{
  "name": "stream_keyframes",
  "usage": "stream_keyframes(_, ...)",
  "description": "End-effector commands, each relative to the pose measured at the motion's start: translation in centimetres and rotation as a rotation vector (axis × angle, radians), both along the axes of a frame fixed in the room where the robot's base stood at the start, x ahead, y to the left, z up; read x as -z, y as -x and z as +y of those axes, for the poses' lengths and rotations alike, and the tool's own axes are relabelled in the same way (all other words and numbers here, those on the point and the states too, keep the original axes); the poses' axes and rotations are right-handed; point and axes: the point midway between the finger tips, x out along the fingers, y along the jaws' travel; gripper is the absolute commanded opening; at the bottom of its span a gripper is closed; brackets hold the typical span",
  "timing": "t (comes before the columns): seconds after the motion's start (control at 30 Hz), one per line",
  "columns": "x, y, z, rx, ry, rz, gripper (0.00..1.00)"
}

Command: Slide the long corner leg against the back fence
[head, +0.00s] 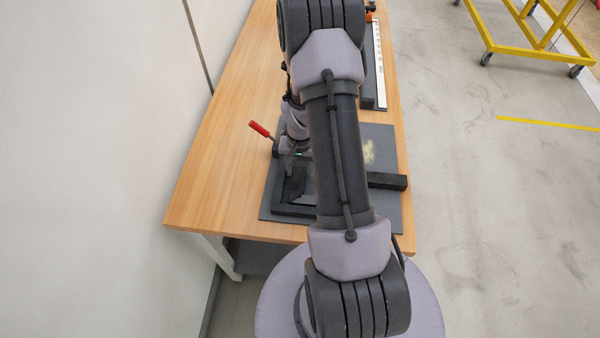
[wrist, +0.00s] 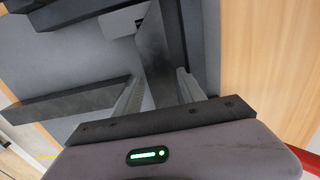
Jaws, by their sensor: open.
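A long dark bar (wrist: 152,50), which looks like the corner leg, lies between the fingers of my gripper (wrist: 158,90) in the wrist view. The fingers stand open on either side of it; I cannot tell whether either touches it. Its near end is hidden by my gripper. In the head view a dark bar (head: 297,183) shows beside my gripper (head: 291,156), partly hidden by my arm. A black rail (head: 292,211), perhaps a fence, runs along the near edge of the grey board (head: 389,142). I cannot tell which rail is the back fence.
Another black bar (head: 387,181) juts right across the board; a dark bar (wrist: 70,103) lies left in the wrist view. A red-handled clamp (head: 260,129) stands at the board's left. A white ruled strip (head: 379,65) lies farther back. The wooden table (head: 213,180) is clear at left.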

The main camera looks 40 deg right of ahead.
Motion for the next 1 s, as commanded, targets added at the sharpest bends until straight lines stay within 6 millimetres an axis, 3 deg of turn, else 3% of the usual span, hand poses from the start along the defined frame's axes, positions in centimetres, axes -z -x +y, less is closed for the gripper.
stream_keyframes(0.13,1.7,0.0,0.0,0.001,-0.001,0.001,0.47)
stream_keyframes(0.43,2.0,0.0,0.0,0.001,0.000,-0.001,0.47)
stream_keyframes(0.67,2.0,0.0,0.0,0.001,0.001,-0.001,0.02)
stream_keyframes(1.0,2.0,-0.1,0.0,0.000,0.000,-0.001,0.00)
